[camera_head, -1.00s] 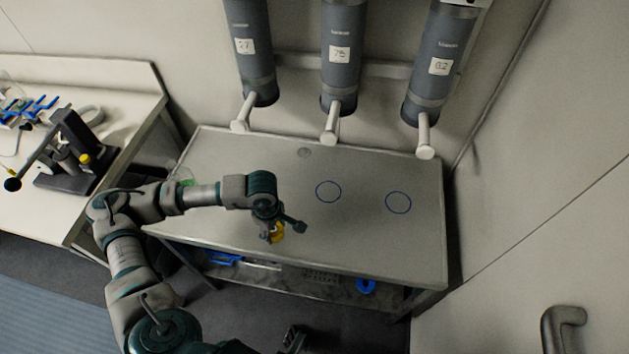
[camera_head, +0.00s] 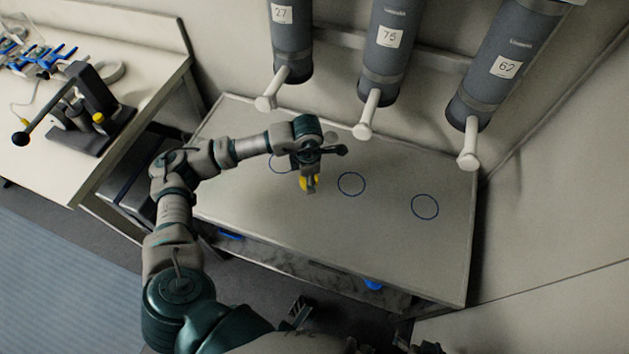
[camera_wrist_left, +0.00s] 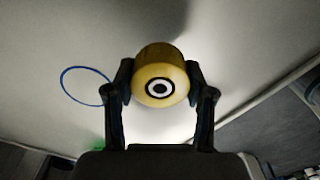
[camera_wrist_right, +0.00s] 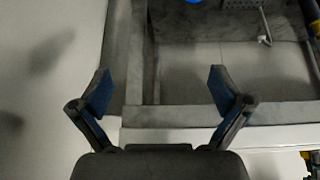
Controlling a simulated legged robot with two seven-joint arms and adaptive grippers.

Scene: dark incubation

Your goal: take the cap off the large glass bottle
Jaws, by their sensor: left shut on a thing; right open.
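My left gripper (camera_head: 309,176) is over the table (camera_head: 400,250) and shut on a yellow cap (camera_head: 309,184). In the left wrist view the cap (camera_wrist_left: 160,75) is a short yellow cylinder with a black ring-and-dot mark, held between both fingers (camera_wrist_left: 160,82). I see no glass bottle clearly; whether anything hangs below the cap is hidden. A small green patch (camera_wrist_left: 98,143) at the lower left of the left wrist view is too small to identify. My right gripper (camera_head: 298,308) is open and empty in front of the table, and shows open in its wrist view (camera_wrist_right: 158,88).
Blue circles mark the table: a middle one (camera_head: 351,184), a right one (camera_head: 425,206), and a left one (camera_head: 278,163) partly hidden by my arm. Three grey cylinders with white spouts (camera_head: 367,115) hang above the back edge. A bench with a black stand (camera_head: 90,115) is left.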

